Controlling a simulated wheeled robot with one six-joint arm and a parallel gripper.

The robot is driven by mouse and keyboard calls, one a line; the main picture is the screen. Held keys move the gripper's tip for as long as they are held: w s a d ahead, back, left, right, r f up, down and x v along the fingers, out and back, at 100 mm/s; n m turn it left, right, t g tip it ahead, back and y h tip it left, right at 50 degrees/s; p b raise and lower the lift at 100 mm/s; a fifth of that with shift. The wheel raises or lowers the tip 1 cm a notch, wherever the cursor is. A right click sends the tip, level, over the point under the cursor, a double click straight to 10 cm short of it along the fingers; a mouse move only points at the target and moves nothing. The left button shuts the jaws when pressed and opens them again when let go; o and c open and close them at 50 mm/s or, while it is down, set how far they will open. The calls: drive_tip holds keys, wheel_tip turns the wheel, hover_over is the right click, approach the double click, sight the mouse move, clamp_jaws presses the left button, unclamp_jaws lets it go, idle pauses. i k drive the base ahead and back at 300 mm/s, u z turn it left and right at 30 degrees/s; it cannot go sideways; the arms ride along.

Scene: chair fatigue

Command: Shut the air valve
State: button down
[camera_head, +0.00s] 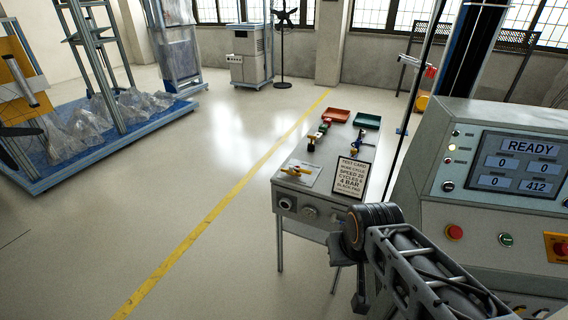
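A small valve-like fitting with a yellow handle (297,170) sits on a pale plate at the near left of the grey bench top. I take it for the air valve; its exact handle angle is too small to tell. The bench (318,167) stands in the middle of the view, with round fittings (285,203) on its front face. My arm rises from the bottom right and ends in a dark round joint just in front of the bench. My gripper cannot be made out in this view.
A placard (351,177) stands on the bench right of the valve. A console (500,215) reading READY stands close at right. Floor left of the bench is clear.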

sight(301, 170)
drive_tip(key=i, duration=0.15)
drive_tip(key=u, duration=0.55)
drive_tip(key=k, duration=1.25)
drive_tip(key=z, duration=0.2)
drive_tip(key=i, duration=0.55)
drive_tip(key=z, duration=0.55)
drive_tip(key=i, duration=0.75)
drive_tip(key=u, duration=0.85)
drive_tip(key=i, duration=0.45)
drive_tip(key=u, duration=0.4)
